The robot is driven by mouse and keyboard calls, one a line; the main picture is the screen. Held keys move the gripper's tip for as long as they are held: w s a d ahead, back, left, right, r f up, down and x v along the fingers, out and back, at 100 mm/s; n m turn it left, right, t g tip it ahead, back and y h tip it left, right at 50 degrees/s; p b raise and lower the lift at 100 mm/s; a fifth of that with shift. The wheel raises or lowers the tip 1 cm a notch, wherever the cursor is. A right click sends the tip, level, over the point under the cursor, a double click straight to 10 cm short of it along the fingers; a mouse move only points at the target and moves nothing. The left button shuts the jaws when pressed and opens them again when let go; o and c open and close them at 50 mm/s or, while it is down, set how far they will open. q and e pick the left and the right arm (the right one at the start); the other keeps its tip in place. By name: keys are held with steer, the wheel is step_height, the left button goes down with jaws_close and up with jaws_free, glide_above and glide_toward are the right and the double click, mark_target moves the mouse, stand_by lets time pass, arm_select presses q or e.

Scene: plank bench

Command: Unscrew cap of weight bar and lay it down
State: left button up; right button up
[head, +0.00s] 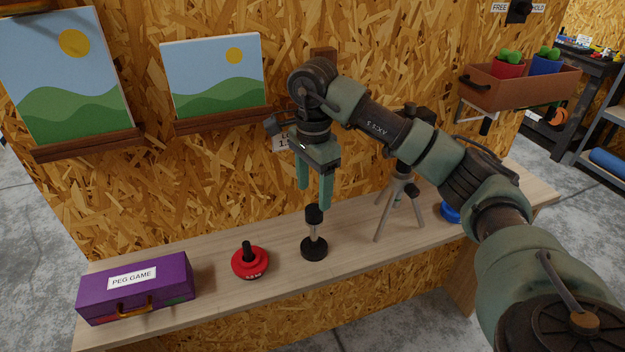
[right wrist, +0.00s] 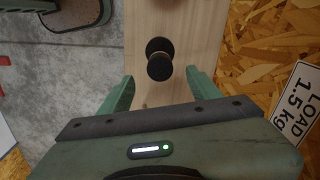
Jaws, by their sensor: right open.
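The weight bar (head: 314,232) stands upright on the bench, a thin metal rod on a round black base (head: 313,250). Its black cap (head: 314,214) sits on top of the rod. My right gripper (head: 314,199) is open and points down, its fingertips just above and around the cap's height, with nothing between them. In the right wrist view the cap (right wrist: 160,68) shows ahead, between the lines of the two green fingers, with the base partly behind it. My left gripper is not in view.
A red weight (head: 250,264) with a black knob and a purple peg game box (head: 136,290) stand left on the bench (head: 215,290). A grey tripod (head: 400,205) and a blue disc (head: 450,212) are to the right. Pictures on ledges hang on the wall behind.

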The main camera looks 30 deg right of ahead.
mark_target(314, 209)
step_height(314, 209, down, 6)
steer(key=shift+r+p, duration=0.1)
steer(key=shift+p, duration=0.45)
steer(key=shift+c, duration=0.3)
jaws_close()
steer(key=shift+n+b, duration=0.5)
steer(key=shift+n, duration=0.9)
steer(key=shift+n+b, duration=0.55)
steer(key=shift+n, duration=0.95)
